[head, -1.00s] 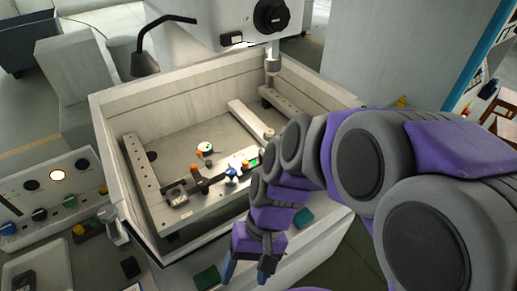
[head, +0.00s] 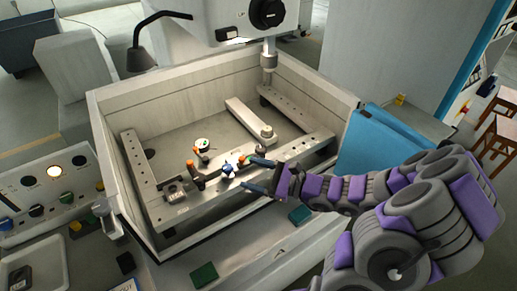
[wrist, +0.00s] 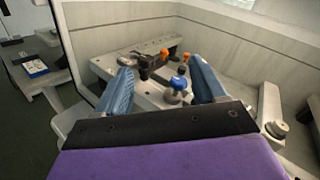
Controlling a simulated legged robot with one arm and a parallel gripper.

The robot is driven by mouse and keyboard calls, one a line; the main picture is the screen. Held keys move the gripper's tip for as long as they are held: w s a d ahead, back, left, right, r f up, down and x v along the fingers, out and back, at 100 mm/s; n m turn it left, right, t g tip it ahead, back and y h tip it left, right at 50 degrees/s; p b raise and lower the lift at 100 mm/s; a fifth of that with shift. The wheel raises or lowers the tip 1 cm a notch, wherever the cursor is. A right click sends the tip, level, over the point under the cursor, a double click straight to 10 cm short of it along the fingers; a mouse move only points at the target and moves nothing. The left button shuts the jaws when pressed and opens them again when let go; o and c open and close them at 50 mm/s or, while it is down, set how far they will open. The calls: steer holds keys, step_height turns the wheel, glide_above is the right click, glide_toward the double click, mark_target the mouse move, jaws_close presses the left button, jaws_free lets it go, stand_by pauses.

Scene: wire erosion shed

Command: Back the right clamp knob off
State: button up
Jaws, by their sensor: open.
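My gripper (head: 250,174) is open and empty, reaching in from the right over the near rim of the tank. Its two blue fingers also show in the wrist view (wrist: 163,88). A blue knob (head: 228,169) stands on the near bar, just left of the fingertips. In the wrist view this blue knob (wrist: 178,83) appears between the fingers, apart from both. A dark clamp piece with an orange knob (head: 191,163) sits further left. Another small orange part (head: 246,158) shows by the upper finger, partly hidden. I cannot tell which is the right clamp knob.
The bars sit inside a pale open tank (head: 110,110). A round gauge (head: 202,145) stands behind the near bar. The machine head (head: 268,60) hangs above the back. A control panel (head: 40,190) is on the left, and a blue panel (head: 375,140) stands on the right.

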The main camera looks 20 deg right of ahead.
mark_target(258, 147)
steer(key=d+f+m+t+h, duration=0.2)
steer(key=d+f+m+h, duration=0.25)
steer(key=d, duration=0.25)
steer(key=d+f+m+t+h, duration=0.3)
steer(key=d+m, duration=0.2)
steer(key=d, duration=0.2)
steer(key=shift+y, duration=0.35)
steer(key=b+x, duration=0.1)
steer(key=x, duration=0.5)
steer(key=b+x, duration=0.1)
steer(key=x, duration=0.5)
steer(key=b+x, duration=0.1)
steer(key=x, duration=0.5)
steer(key=shift+w+a+f, duration=0.1)
steer(key=shift+f, duration=0.25)
steer(key=shift+c, duration=0.2)
steer(key=c, duration=1)
